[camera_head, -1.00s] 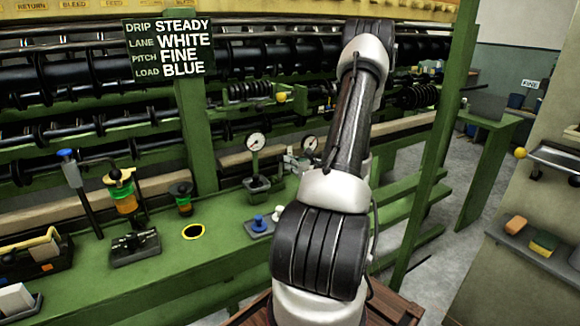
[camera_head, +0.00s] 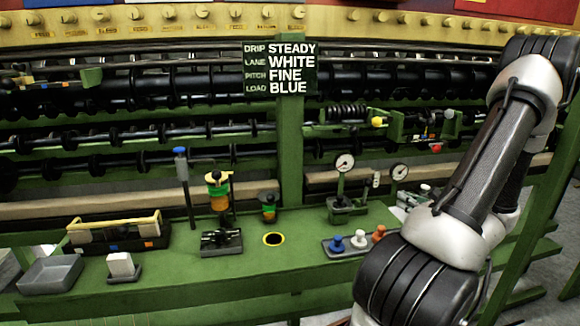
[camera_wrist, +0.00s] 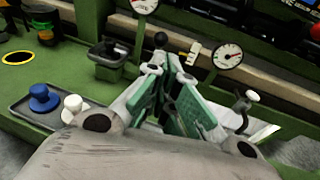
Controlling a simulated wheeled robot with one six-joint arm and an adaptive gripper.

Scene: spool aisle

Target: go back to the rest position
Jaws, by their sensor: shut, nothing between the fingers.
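My gripper (camera_wrist: 172,100) shows in the wrist view with its green-padded fingers shut and nothing between them. It is above the green bench (camera_head: 180,280), in front of the gauges. In the head view my arm is bent on the right side and hides most of the gripper. A tray (camera_head: 345,250) with a blue knob (camera_head: 337,243), a white knob (camera_head: 359,239) and an orange knob (camera_head: 379,233) is just left of my arm. In the wrist view the blue knob (camera_wrist: 42,98) and white knob (camera_wrist: 73,106) are left of the gripper.
Two dial gauges (camera_head: 344,162) (camera_head: 399,172) stand by a small dark bin (camera_wrist: 107,57). A yellow-ringed hole (camera_head: 273,239), a spool stand (camera_head: 219,195), a toolbox (camera_head: 118,233) and a grey tray (camera_head: 50,273) are further left. A sign (camera_head: 280,69) hangs on the green post.

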